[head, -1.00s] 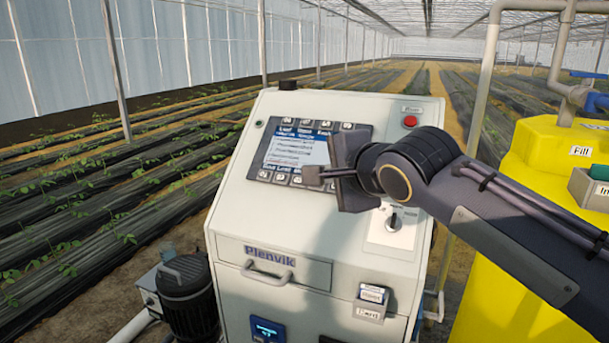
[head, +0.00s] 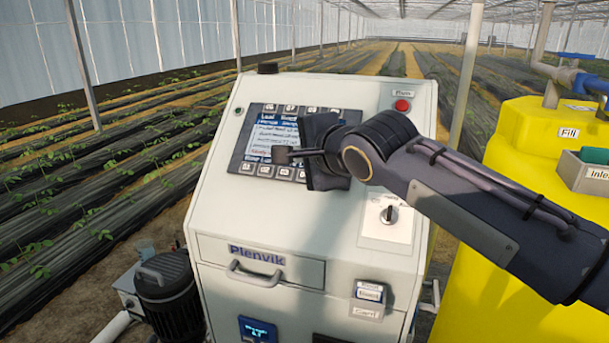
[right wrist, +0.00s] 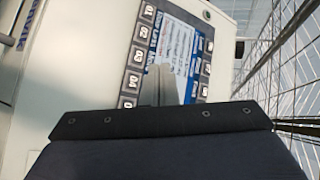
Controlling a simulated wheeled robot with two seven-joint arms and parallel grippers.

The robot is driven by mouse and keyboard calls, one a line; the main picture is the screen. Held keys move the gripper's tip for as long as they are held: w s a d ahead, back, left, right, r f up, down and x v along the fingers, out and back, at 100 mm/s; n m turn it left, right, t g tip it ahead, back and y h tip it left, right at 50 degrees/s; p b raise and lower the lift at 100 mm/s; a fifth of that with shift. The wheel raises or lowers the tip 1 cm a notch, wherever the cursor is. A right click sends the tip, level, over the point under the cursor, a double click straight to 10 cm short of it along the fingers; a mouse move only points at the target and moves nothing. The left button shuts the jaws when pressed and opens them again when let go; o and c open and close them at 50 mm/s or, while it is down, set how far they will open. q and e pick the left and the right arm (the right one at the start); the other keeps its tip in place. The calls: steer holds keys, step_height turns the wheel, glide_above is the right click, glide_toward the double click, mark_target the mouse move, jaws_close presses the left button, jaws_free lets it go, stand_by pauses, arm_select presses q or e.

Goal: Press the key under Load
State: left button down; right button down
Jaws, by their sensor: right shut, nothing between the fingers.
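The control panel (head: 260,135) is set in the sloped face of a pale cabinet. It has a lit screen with a key row along its top and another along its bottom. Bottom-row keys (head: 247,168) show left of my right gripper; they also show in the right wrist view (right wrist: 137,55). A label strip runs above these keys, too small to read surely; the key under Load cannot be picked out with certainty. My right gripper (head: 281,155) is shut and empty, its tips in front of the screen's lower part. The gripper hides the panel's right side. Contact cannot be told.
A red button (head: 402,105) and a key switch (head: 389,214) are on the cabinet's right side. A drawer handle (head: 255,274) juts out below. A yellow tank (head: 505,150) stands at right, a dark motor (head: 168,285) at lower left.

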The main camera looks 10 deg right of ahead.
mark_target(299, 171)
steer(key=w+f, duration=0.1)
steer(key=d+f, duration=0.1)
steer(key=w+f, duration=0.1)
steer(key=shift+w+d+f, duration=0.35)
steer(key=shift+f, duration=0.05)
steer(key=shift+w+d+f+b, duration=0.25)
steer(key=shift+w+f+b, duration=0.05)
steer(key=shift+w+f, duration=0.15)
steer(key=shift+f, duration=0.1)
stand_by(1.4)
steer(key=shift+w+d+f+b, duration=0.15)
steer(key=shift+w+f+b, duration=0.05)
steer(key=shift+w+b, duration=0.1)
steer(key=shift+w+d+f, duration=0.15)
steer(key=shift+f, duration=0.1)
stand_by(0.7)
stand_by(0.4)
steer(key=shift+s+a+r, duration=0.3)
steer(key=shift+s+r, duration=0.15)
steer(key=shift+r, duration=0.1)
